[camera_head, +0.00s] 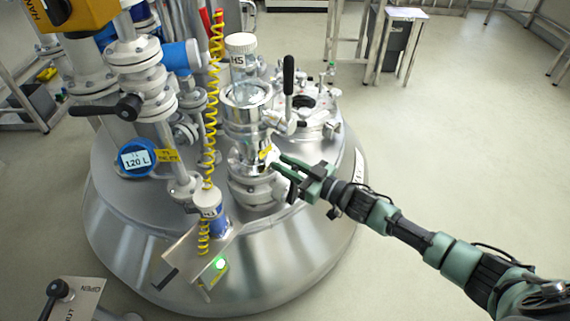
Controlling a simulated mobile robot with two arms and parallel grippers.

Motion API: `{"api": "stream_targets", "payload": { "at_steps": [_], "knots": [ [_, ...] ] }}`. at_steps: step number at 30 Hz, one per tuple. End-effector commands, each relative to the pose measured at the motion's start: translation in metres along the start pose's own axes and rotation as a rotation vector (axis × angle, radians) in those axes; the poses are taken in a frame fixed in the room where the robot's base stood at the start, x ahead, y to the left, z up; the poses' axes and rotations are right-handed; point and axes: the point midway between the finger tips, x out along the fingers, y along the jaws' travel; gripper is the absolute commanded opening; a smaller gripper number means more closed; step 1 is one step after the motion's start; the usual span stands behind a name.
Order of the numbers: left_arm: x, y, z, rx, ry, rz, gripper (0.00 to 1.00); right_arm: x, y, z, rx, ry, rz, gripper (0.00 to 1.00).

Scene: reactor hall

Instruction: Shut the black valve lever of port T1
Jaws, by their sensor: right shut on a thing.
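My right gripper (281,165) is shut beside the lower part of the central port column, just right of a small yellow tag (266,153). A short black lever (292,190) shows under its fingers, and the gripper appears shut on it; the fingers hide part of it. Another black lever (288,75) stands upright on the right of the same column, apart from the gripper. I cannot read T1 clearly on any tag. My left gripper is not in view.
A steel reactor lid (120,240) lies under the fittings. White pipework with a black horizontal lever (105,109) stands at left. A coiled yellow cable (211,110) hangs left of the column. The floor at right is open, with a small table (405,14) behind.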

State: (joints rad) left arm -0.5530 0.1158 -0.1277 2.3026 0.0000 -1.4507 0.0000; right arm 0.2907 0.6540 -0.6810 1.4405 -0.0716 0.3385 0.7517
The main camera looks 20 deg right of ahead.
Motion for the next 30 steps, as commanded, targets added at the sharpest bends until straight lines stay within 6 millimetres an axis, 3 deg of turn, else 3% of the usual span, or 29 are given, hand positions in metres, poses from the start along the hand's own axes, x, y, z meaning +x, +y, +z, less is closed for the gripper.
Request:
{"api": "stream_targets", "payload": {
  "at_steps": [6,9,19,25,30],
  "knots": [
    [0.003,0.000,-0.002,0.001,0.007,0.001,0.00,0.000,-0.007,0.000,-0.052,-0.001,0.000,0.00],
    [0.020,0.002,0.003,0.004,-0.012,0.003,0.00,0.000,-0.014,0.000,-0.104,-0.001,0.000,0.00],
    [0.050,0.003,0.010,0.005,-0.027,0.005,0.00,-0.001,-0.048,0.010,-0.378,-0.002,0.000,0.00],
    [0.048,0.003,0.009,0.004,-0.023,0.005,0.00,-0.001,-0.068,0.022,-0.569,-0.002,0.000,0.00],
    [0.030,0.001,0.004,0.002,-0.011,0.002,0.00,-0.001,-0.085,0.036,-0.731,-0.002,-0.001,0.00]
  ]
}}
